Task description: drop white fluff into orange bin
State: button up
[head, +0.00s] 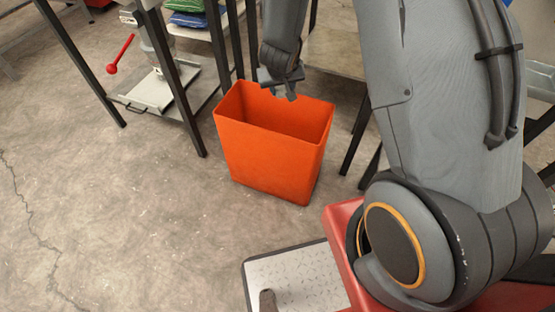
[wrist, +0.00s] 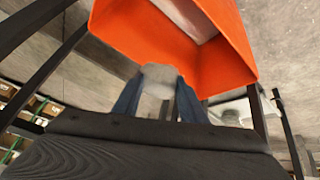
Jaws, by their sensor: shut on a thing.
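The orange bin (head: 268,160) stands upright on the floor in the head view, its open top facing up. It also fills the upper part of the wrist view (wrist: 115,40). My gripper (head: 282,94) is pointed down at the back rim of the bin, over its opening, in the head view. In the wrist view its two fingers (wrist: 158,98) are shut on a pale white lump, the white fluff (wrist: 158,78). The fluff is hard to make out in the head view.
Dark table legs (head: 180,80) stand left of and behind the bin. A metal stand with a red-knobbed lever (head: 112,68) is at the upper left. Folded green and blue cloths (head: 188,12) lie on a shelf. The floor left of the bin is clear.

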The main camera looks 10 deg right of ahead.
jog(key=s+a+f+b+x, duration=0.1)
jog(key=a+b+x, duration=0.1)
jog(key=b+x, duration=1)
jog(key=shift+a+f, duration=0.25)
jog(key=shift+f, duration=0.5)
jog(key=o, duration=1.2)
jog(key=shift+p+v, duration=1.3)
jog(key=shift+v, duration=2.6)
